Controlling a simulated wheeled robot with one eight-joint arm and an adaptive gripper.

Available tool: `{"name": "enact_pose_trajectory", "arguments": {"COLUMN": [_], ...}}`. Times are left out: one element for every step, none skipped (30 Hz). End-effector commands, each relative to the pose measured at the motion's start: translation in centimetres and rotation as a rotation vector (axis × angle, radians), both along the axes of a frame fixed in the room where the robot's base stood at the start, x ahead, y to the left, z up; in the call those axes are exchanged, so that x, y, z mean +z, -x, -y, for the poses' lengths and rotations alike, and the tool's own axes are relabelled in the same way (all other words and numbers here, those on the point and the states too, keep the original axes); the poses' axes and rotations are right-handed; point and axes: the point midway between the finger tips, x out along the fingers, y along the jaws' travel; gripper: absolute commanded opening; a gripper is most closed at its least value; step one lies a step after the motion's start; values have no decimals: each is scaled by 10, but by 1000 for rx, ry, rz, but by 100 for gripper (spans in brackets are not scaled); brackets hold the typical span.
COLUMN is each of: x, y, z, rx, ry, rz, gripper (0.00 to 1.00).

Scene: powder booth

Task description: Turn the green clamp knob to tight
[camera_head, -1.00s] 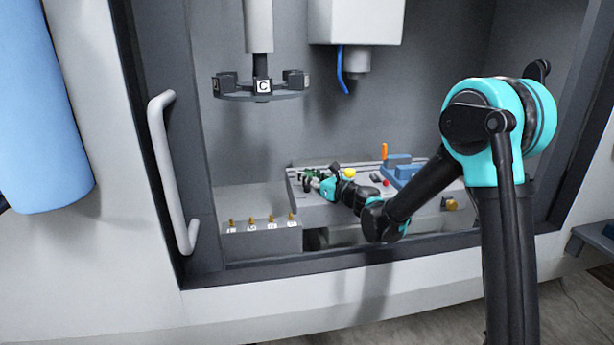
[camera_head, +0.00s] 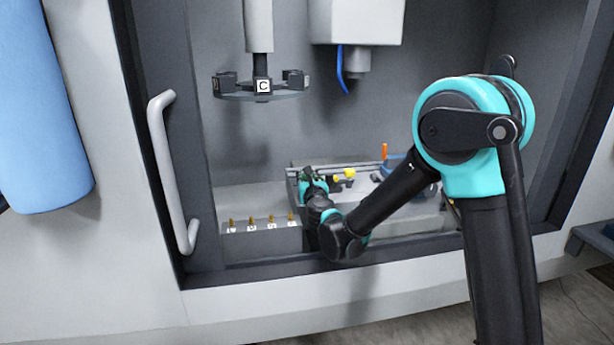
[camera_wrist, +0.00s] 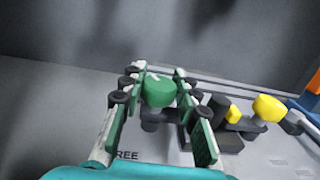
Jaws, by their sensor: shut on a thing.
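In the head view my gripper (camera_head: 312,178) is at the left end of the grey fixture plate (camera_head: 350,212) and largely hides the knob. Black lettering ending in "REE" shows on the plate near the knob in the wrist view. The knob's full label is hidden.
A yellow knob (camera_wrist: 268,108) on a dark clamp stands right of the green one. A blue block (camera_head: 402,166) and an orange upright piece (camera_head: 384,151) are further right. Several brass pins (camera_head: 252,223) stand left. A carousel (camera_head: 262,88) hangs above. The booth frame surrounds the opening.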

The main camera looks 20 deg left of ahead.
Motion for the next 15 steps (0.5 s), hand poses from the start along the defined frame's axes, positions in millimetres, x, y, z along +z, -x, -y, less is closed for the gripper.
{"name": "enact_pose_trajectory", "arguments": {"x": [0, 0, 0, 0, 0, 0, 0, 0, 0, 0, 0, 0, 0, 0, 0], "y": [0, 0, 0, 0, 0, 0, 0, 0, 0, 0, 0, 0, 0, 0, 0], "z": [-1, -1, -1, -1, -1, 0, 0, 0, 0, 0, 0, 0, 0, 0, 0], "rx": [-11, -17, -23, -27, -30, -33, -35, -36, -36, -36, -36, -36, -36, -36, -36], "ry": [0, 0, 0, 0, 0, 0, 0, 0, 0, 0, 0, 0, 1, 1, 1], "rz": [0, 0, 0, 0, 0, 0, 0, 0, 0, 0, 0, 0, 0, 0, 0], "gripper": [2, 2, 2, 2, 2, 2, 2, 2, 2, 2, 2, 2, 2, 2, 2]}}
